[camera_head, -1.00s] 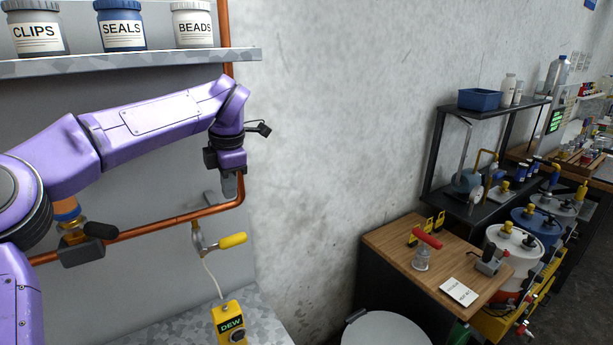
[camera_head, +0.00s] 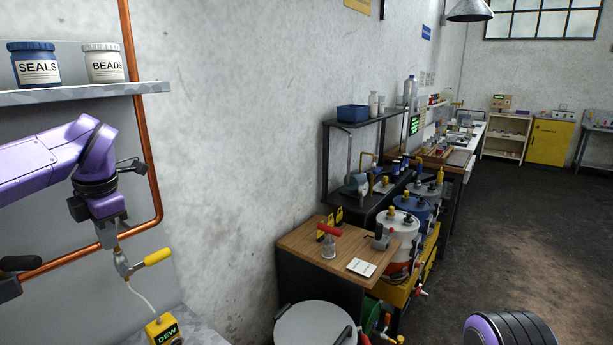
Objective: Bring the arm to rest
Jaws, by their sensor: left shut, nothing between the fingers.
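My left arm (camera_head: 45,160) is purple and comes in from the left edge, below the shelf. Its gripper (camera_head: 108,243) points down in front of the copper pipe, just left of the valve with the yellow handle (camera_head: 158,257). The fingers are shut with nothing between them. The fingertips overlap the valve in the picture, and I cannot tell whether they touch it. A purple and black rounded part at the lower right edge looks like part of my own body. My right gripper is not in view.
A shelf (camera_head: 100,92) with labelled jars is above the arm. The copper pipe (camera_head: 143,140) runs along the wall. A yellow DEW meter (camera_head: 163,330) stands below. A wooden bench (camera_head: 300,240), drums (camera_head: 398,232) and a round lid (camera_head: 315,326) are to the right. Open floor lies at far right.

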